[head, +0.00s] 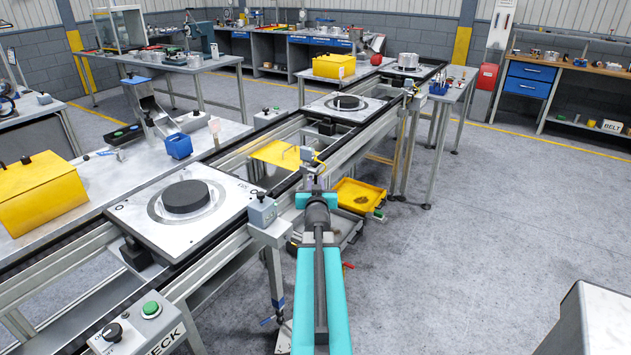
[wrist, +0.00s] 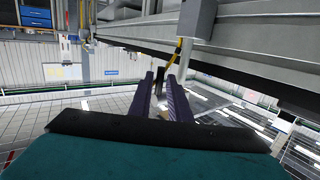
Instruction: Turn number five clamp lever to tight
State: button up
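The near pallet (head: 134,212) is a pale square plate on the conveyor rails, with a dark round disc (head: 186,197) on a metal ring at its middle. A small dark marking is printed near its right corner, too small to read surely. A second pallet (head: 372,113) with a dark disc sits farther along, and a third (head: 420,71) carries a metal part at the far end. I cannot make out a clamp lever on any of them. My gripper (head: 316,187) is beside the conveyor, right of the near pallet. In the wrist view its two fingers (wrist: 161,98) stand apart, with nothing between them.
A grey sensor box (head: 262,210) stands on the near rail, left of my arm. A control box with a green button (head: 151,309) is at lower left.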

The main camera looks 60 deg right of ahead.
jog(key=v, duration=0.2)
jog(key=shift+s+a, duration=0.2)
jog(key=shift+a, duration=0.05)
jog(key=shift+a+r+p, duration=0.1)
jog(key=shift+r+p, duration=0.1)
jog(key=shift+p, duration=0.1)
jog(key=shift+s+a+p, duration=0.1)
jog(key=shift+a+p, duration=0.05)
jog(key=shift+p, duration=0.5)
jog(key=shift+a+p, duration=0.1)
jog(key=shift+p, duration=0.2)
jog(key=p+v, duration=0.2)
jog(key=p, duration=0.3)
jog(key=shift+s+a, duration=0.1)
jog(key=shift+s, duration=0.05)
jog(key=p+v, duration=0.1)
jog(key=p, duration=0.5)
jog(key=shift+s+a, duration=0.2)
jog(key=shift+a, duration=0.05)
jog(key=shift+s+a+p, duration=0.25)
jog(key=shift+a+p, duration=0.05)
jog(key=shift+p, duration=0.55)
